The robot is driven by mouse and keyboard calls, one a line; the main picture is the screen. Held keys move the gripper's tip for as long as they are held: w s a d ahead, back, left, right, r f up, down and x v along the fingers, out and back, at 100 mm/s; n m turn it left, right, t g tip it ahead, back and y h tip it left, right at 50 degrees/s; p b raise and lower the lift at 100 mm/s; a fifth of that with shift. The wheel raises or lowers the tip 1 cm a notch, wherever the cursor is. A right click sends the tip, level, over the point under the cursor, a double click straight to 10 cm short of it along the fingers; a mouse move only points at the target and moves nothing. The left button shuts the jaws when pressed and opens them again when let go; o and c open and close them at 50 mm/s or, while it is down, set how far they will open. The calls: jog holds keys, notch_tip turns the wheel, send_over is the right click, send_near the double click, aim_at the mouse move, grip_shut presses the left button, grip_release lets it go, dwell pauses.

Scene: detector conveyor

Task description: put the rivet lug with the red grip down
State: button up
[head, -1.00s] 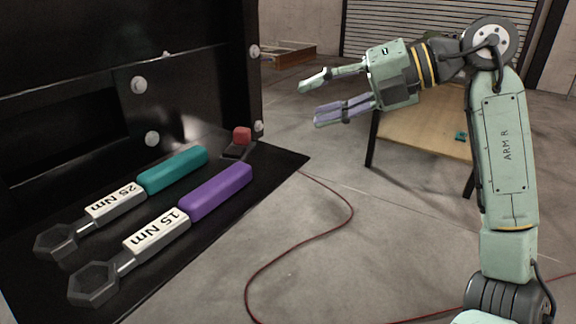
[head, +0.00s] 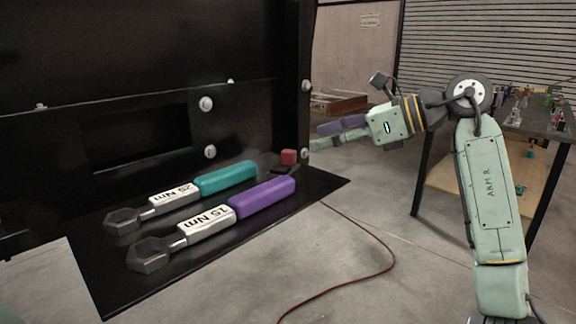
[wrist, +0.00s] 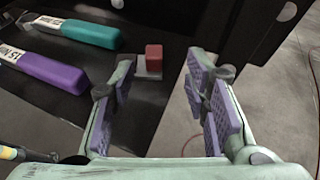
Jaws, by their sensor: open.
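The rivet lug with the red grip is a small dark piece with a red block (head: 288,157) on top. It rests on the black shelf (head: 120,290), near its far right corner. The wrist view shows the red grip (wrist: 153,53) ahead of the fingers, with its grey base below it. My gripper (head: 318,137) is open and empty, just right of the lug in the head view. In the wrist view, the open fingers (wrist: 160,75) with purple pads stand either side of a gap, and the lug shows beyond it, nearer the left finger. Nothing is held.
A teal-handled 25 Nm wrench (head: 225,178) and a purple-handled 15 Nm wrench (head: 262,197) lie left of the lug. A black wall with bolts (head: 240,120) rises behind the shelf. A red cable (head: 385,265) lies on the floor. A table with small items (head: 545,115) stands at right.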

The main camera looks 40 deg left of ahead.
aim_at(296, 152)
jog(key=x, duration=0.4)
jog(key=p+x, duration=0.1)
jog(key=x, duration=0.1)
jog(key=shift+s+d+f, duration=0.15)
jog(key=shift+s+f, duration=0.25)
jog(key=shift+s, duration=0.05)
jog(key=shift+c, duration=0.6)
grip_shut()
